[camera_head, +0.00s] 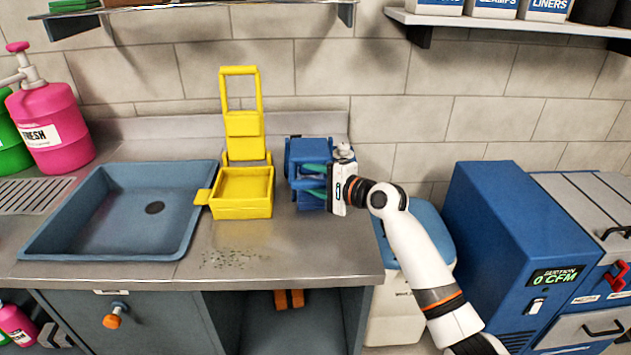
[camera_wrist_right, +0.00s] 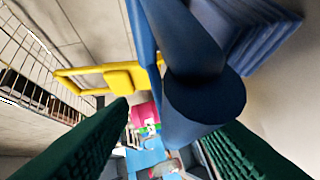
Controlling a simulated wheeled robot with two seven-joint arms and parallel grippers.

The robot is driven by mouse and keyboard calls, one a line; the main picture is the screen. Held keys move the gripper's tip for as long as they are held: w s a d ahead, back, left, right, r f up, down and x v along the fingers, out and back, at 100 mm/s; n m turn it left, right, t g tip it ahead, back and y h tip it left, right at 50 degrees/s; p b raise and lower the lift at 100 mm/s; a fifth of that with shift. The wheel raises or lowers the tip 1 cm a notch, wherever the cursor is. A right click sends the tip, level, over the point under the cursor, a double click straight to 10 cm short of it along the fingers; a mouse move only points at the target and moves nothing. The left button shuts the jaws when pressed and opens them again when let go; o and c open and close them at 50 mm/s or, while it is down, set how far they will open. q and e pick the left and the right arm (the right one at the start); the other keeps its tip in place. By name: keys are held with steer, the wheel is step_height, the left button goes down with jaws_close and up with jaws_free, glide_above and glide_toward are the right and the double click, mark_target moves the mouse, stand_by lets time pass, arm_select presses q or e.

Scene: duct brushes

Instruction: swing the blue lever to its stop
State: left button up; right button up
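A blue device (camera_head: 307,150) stands at the back right of the counter, partly hidden by my right gripper. Its lever cannot be told apart from its body in the head view. In the right wrist view a thick blue rounded bar (camera_wrist_right: 205,105), seemingly the lever's end, is close in front of the fingers, with ribbed blue parts beyond it. My right gripper (camera_head: 314,180) reaches in from the right. Its green fingers (camera_wrist_right: 168,125) are spread apart on either side of the bar; whether they touch it cannot be told. My left gripper is not in view.
A yellow device (camera_head: 242,195) with an upright frame stands close left of the blue one. Dark crumbs (camera_head: 230,259) lie on the counter front. A blue suction machine (camera_head: 500,250) stands right. A shelf (camera_head: 480,24) hangs above.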

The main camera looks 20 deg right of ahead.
steer(key=shift+p+v, duration=0.55)
steer(key=shift+v, duration=0.2)
steer(key=p+v, duration=0.4)
steer(key=v, duration=0.8)
steer(key=shift+s+f, duration=0.25)
steer(key=shift+f, duration=0.1)
steer(key=shift+p, duration=0.5)
